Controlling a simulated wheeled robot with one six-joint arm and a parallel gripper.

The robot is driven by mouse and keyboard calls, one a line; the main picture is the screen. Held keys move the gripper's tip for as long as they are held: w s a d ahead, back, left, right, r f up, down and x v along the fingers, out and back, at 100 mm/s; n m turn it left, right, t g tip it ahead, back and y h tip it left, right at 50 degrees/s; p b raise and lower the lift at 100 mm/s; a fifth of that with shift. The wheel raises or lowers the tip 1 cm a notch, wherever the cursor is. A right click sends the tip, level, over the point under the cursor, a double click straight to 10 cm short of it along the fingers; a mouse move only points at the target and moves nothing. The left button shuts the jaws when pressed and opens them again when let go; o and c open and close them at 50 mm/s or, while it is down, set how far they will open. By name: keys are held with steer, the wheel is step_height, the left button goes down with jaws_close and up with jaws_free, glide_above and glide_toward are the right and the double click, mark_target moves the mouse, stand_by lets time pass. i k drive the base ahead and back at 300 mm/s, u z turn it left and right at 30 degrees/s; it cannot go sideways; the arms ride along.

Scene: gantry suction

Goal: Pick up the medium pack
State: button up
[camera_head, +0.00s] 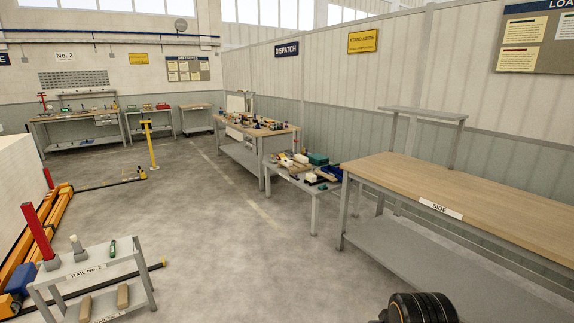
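I cannot pick out the medium pack with certainty. Several small boxes and other items, white, green, red and dark, lie on a low grey table (297,184) near the middle of the view, including a green box (318,159). They are too small to tell apart by size. My gripper's fingers do not show. A dark ribbed round part at the bottom right edge seems to be mine.
A long wooden-topped bench (480,185) labelled SIDE stands at right. A cluttered workbench (258,130) is behind the low table. A rail stand (95,262) and orange rails (42,245) are at left. The grey floor between is clear.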

mark_target(286, 161)
steer(key=u, duration=0.4)
steer(key=i, duration=1.95)
steer(key=u, duration=0.6)
steer(key=i, duration=2.3)
steer(key=z, duration=0.15)
steer(key=i, duration=2.35)
steer(key=z, duration=0.95)
steer(key=i, duration=1.8)
steer(key=z, duration=0.5)
